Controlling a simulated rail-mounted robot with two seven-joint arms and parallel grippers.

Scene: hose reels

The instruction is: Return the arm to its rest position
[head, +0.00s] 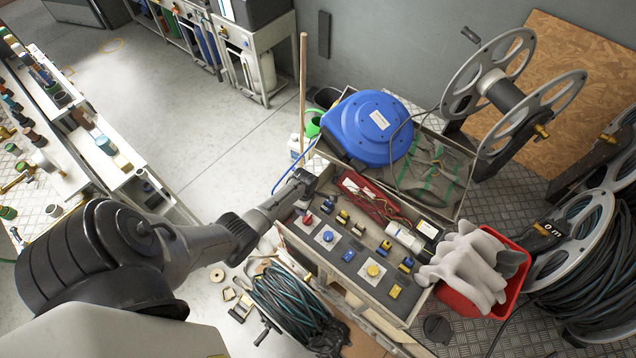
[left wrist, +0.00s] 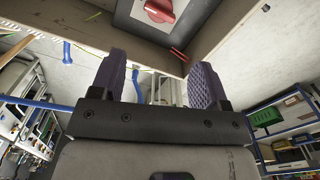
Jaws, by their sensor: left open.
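My left arm reaches in from the left in the head view. Its gripper (head: 303,182) is at the left corner of the parts tray (head: 362,290), beside the red knob (head: 307,219). In the left wrist view the two purple finger pads of the gripper (left wrist: 160,82) stand wide apart. Nothing is held between them. The tray's edge passes just beyond the fingertips, and a red knob (left wrist: 158,10) on a grey plate shows above. I cannot tell whether the fingers touch the tray. My right gripper is in neither view.
A blue hose reel (head: 372,128) lies behind the tray, with a wooden pole (head: 303,80) and a thin blue hose near the gripper. A red bin (head: 485,290) with grey pieces stands right. A coiled hose (head: 290,305) lies below. Open floor (head: 200,125) extends behind my arm.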

